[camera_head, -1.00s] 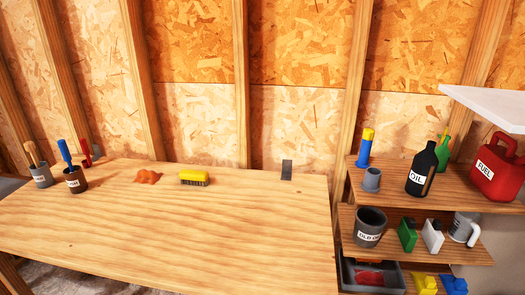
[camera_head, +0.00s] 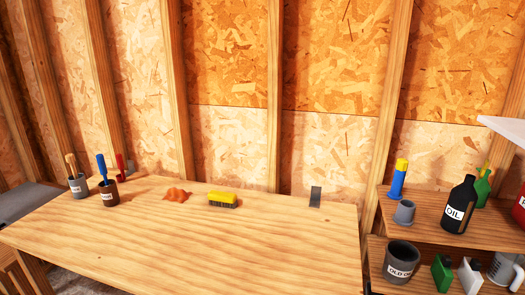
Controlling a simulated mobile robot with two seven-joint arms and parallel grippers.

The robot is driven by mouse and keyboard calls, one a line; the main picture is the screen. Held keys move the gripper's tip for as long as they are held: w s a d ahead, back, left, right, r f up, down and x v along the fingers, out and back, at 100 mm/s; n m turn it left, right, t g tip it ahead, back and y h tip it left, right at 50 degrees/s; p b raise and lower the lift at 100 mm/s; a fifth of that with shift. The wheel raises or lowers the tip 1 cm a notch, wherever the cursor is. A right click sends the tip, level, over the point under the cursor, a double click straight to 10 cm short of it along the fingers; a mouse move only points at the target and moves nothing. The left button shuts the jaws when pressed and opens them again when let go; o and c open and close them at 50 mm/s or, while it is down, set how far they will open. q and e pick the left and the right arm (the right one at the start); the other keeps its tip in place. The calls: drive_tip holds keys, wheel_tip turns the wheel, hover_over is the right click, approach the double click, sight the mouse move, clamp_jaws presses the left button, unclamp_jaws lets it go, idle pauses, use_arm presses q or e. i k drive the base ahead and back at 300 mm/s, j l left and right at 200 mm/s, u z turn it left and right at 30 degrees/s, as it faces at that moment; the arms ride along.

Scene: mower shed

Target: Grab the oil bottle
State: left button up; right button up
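The oil bottle (camera_head: 459,205) is black with a white label reading "OIL". It stands upright on the top board of the wooden shelf (camera_head: 420,222) at the right of the head view. A green bottle (camera_head: 482,187) stands just behind it to the right. A small grey cup (camera_head: 404,212) and a blue bottle with a yellow cap (camera_head: 398,179) stand to its left. Neither of my grippers shows in the view.
A wooden workbench (camera_head: 250,250) fills the middle, mostly clear. It holds a yellow brush (camera_head: 222,200), an orange rag (camera_head: 177,195) and tool cups (camera_head: 108,193) at left. An "OLD OIL" container (camera_head: 402,262) sits on the lower shelf.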

sight(464, 199)
drive_tip(key=z, duration=1.4)
